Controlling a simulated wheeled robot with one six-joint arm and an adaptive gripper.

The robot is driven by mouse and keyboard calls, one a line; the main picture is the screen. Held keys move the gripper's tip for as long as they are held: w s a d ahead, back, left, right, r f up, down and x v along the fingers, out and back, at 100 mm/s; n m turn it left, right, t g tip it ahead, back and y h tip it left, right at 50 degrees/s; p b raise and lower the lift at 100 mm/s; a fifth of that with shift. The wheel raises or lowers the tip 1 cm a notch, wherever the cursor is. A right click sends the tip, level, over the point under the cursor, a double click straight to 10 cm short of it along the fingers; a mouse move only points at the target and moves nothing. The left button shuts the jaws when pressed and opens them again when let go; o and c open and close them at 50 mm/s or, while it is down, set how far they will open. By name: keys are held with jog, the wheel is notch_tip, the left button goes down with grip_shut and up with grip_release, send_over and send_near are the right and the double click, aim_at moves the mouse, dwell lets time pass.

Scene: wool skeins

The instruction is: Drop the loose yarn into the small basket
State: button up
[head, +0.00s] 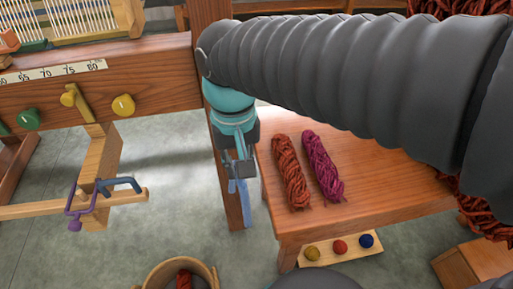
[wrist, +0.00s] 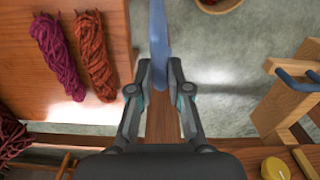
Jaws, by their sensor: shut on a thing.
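A thin light-blue strand (head: 238,200), which looks like the loose yarn, hangs down from my gripper (head: 240,172). In the wrist view the blue yarn (wrist: 158,35) runs up from between the two fingertips of my gripper (wrist: 159,78), which is shut on it. The small round basket (head: 150,277) is at the bottom edge of the head view, partly cut off, with a rust-red piece of yarn inside. The basket also shows at the top of the wrist view (wrist: 222,8). My gripper is apart from the basket, beside the table's left edge.
A wooden table (head: 365,190) right of my gripper bears a rust skein (head: 291,172) and a magenta skein (head: 322,166). A wooden beam (head: 130,85) with pegs stands left. A wooden bracket with hooks (head: 95,195) juts out below it. Grey floor lies between bracket and table.

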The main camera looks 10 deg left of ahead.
jog(key=s+a+r, duration=0.1)
jog(key=s+a, duration=1.5)
jog(key=a, duration=0.4)
jog(key=shift+s+a, duration=0.15)
jog(key=shift+a, duration=0.2)
dwell(0.4)
notch_tip(320, 180, down, 36)
jog(key=b, duration=1.5)
dwell(0.4)
dwell(0.4)
jog(key=shift+f, duration=8.5)
